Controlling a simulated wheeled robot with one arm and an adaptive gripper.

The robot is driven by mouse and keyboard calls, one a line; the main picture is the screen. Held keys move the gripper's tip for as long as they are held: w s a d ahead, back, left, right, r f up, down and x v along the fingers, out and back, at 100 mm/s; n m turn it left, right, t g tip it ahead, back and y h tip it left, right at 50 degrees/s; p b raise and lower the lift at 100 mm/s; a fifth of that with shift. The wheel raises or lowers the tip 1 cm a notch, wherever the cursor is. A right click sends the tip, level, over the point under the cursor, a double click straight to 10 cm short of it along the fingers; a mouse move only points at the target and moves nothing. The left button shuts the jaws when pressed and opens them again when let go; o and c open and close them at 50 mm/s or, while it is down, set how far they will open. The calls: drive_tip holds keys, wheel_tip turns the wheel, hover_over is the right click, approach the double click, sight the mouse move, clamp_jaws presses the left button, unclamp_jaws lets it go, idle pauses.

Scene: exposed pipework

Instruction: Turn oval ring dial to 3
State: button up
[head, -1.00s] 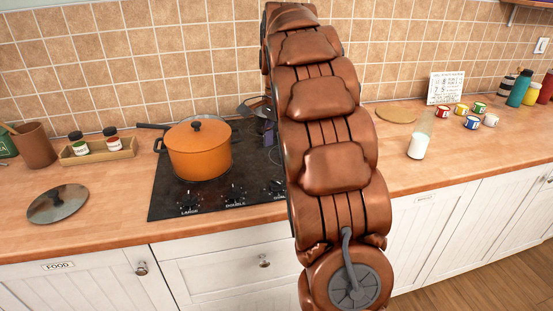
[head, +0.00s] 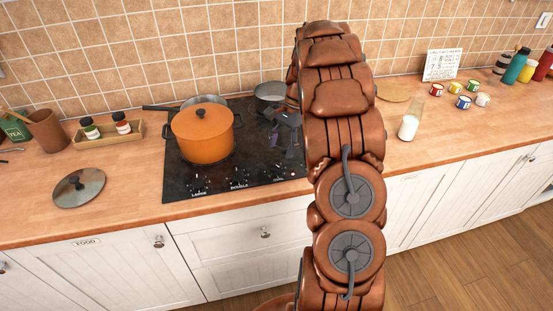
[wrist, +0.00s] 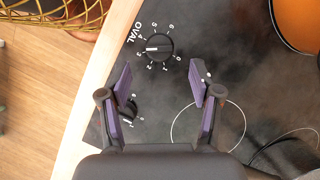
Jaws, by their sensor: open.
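The oval ring dial (wrist: 158,47) is a round black knob with numbers 0 to 6 around it and the word OVAL beside it. Its white mark points left in the wrist view, close to 3; I cannot tell if it sits exactly on 3. My gripper (wrist: 160,78) is open and empty above the black cooktop (wrist: 235,60). Its purple-padded fingers are spread on either side below the dial in the picture, not touching it. In the head view my gripper (head: 288,132) is partly hidden by my arm. A second knob (wrist: 129,110) is partly covered by the left finger.
An orange pot (head: 201,134) stands on the cooktop, with a grey pan (head: 270,95) at the back right. A glass lid (head: 79,188) lies on the left worktop. A milk bottle (head: 408,126) and several small cans stand on the right.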

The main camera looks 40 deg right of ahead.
sight(276, 164)
drive_tip(key=shift+p+x, duration=0.85)
drive_tip(key=shift+x, duration=2.05)
drive_tip(key=shift+r, duration=0.1)
drive_tip(key=c, duration=1.1)
drive_tip(key=shift+f+n+b, duration=0.3)
drive_tip(key=shift+n+b, duration=0.1)
drive_tip(key=shift+b, duration=0.45)
drive_tip(key=shift+c, duration=0.2)
drive_tip(key=shift+n+g+b, duration=0.3)
drive_tip(key=shift+n+b, duration=0.1)
drive_tip(key=shift+b, duration=0.05)
drive_tip(key=shift+r+n+b, duration=0.2)
drive_tip(key=shift+n+b, duration=0.25)
drive_tip(key=shift+n, duration=0.05)
